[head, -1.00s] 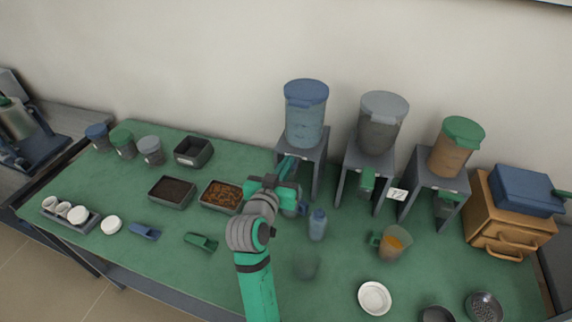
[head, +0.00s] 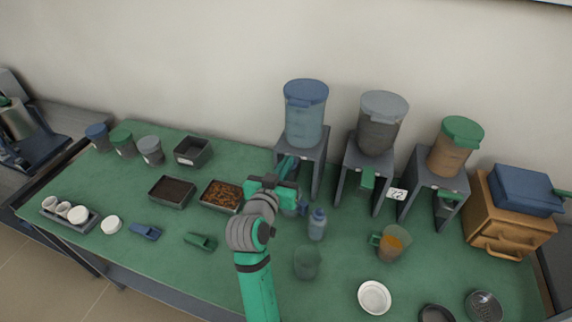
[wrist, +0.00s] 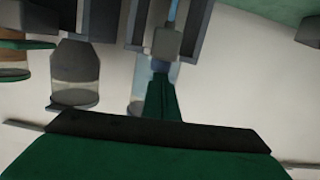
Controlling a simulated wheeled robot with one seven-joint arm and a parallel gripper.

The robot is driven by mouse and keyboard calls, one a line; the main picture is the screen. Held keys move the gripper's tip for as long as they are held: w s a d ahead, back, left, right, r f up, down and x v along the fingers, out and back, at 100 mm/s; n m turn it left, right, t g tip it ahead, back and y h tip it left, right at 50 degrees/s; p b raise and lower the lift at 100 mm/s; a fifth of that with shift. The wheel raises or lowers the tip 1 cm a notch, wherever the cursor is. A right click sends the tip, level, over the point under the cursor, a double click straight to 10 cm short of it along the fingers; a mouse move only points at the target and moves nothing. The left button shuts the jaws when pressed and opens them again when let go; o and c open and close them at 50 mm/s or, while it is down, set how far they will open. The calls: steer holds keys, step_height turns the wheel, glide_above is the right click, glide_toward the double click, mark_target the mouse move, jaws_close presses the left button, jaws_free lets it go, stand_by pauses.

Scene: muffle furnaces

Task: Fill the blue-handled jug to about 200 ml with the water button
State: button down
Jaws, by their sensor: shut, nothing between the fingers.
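The water dispenser with the blue lid (head: 305,115) stands on a grey stand at the back middle. My gripper (head: 289,163) is shut and empty, its fingertips at the front of that stand. In the wrist view, which looks upside down, the shut green fingers (wrist: 161,82) point toward a grey block (wrist: 166,43) on the dispenser front; I cannot tell whether they touch it. A blue piece (head: 302,208), likely part of the blue-handled jug, shows low beside my gripper under the dispenser. My arm hides most of it, and its water level cannot be read.
A blue bottle (head: 317,225) and a clear beaker (head: 307,263) stand right of my arm. A green-handled jug with orange contents (head: 391,243) is farther right. Grey-lidded (head: 381,122) and green-lidded (head: 456,147) dispensers stand to the right. A brown-filled tray (head: 222,196) lies left of my gripper.

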steer(key=s+a+r, duration=0.3)
steer(key=s+r, duration=0.2)
steer(key=s, duration=0.4)
steer(key=shift+s+a+r, duration=0.25)
steer(key=shift+s+r, duration=0.05)
stand_by(0.6)
steer(key=s+f+n+y, duration=0.1)
steer(key=s+f, duration=0.3)
steer(key=f, duration=0.3)
steer(key=s+f+n+y, duration=0.2)
steer(key=s+f, duration=0.3)
steer(key=f, duration=0.1)
steer(key=s+f+n+y, duration=0.1)
steer(key=s+f, duration=0.3)
steer(key=f, duration=0.3)
steer(key=shift+s+f+y, duration=0.2)
steer(key=shift+f+y, duration=0.1)
steer(key=shift+f, duration=0.05)
steer(key=s+d+f, duration=0.1)
steer(key=s, duration=1.1)
steer(key=s+d+f+m, duration=0.1)
steer(key=s+d, duration=0.1)
steer(key=s, duration=1)
steer(key=shift+d+f+y, duration=0.15)
steer(key=shift+f+y, duration=0.15)
steer(key=shift+f, duration=0.05)
